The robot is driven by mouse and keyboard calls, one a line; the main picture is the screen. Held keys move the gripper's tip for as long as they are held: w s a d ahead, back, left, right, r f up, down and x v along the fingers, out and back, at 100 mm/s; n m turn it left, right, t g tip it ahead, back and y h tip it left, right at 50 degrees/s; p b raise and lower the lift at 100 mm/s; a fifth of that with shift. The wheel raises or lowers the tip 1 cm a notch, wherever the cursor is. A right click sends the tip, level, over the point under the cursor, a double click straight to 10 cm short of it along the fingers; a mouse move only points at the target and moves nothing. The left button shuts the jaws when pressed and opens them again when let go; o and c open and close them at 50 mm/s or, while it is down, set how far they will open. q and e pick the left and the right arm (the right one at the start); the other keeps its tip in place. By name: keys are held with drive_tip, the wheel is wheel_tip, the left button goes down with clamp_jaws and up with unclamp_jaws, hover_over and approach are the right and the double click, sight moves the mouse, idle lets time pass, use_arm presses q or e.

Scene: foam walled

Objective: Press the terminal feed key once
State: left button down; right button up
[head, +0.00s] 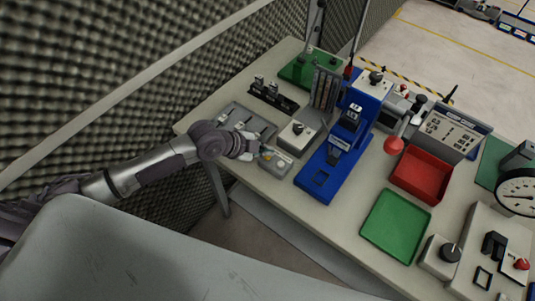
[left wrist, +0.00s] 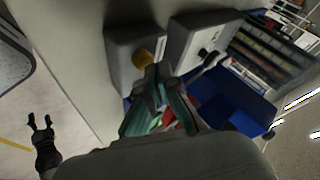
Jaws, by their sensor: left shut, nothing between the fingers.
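A small grey box (head: 281,164) stands at the near left edge of the workbench, by the blue press. A yellow button (left wrist: 143,57) on a grey box shows in the left wrist view; I take it as the feed key, though no lettering is readable. My left gripper (head: 256,152) is shut and empty, with its fingertips at this box in the head view. In the left wrist view the fingers (left wrist: 154,80) are just below the yellow button and partly cover it. I cannot tell whether they touch.
A grey box with a dark knob (head: 298,131) stands behind the small box. The blue press (head: 325,180) with a red-ball lever is to its right. A green tray (head: 396,226) and red bin (head: 421,178) are farther right. A foam wall (head: 90,80) is at left.

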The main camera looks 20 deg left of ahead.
use_arm(q)
drive_tip(key=shift+f+b, duration=0.3)
drive_tip(key=shift+f, duration=0.15)
drive_tip(key=shift+r, duration=0.1)
idle(0.5)
drive_tip(key=shift+r+p, duration=0.9)
drive_tip(key=shift+r, duration=0.1)
wheel_tip(320, 180, up, 5)
drive_tip(key=p, duration=0.4)
idle(0.5)
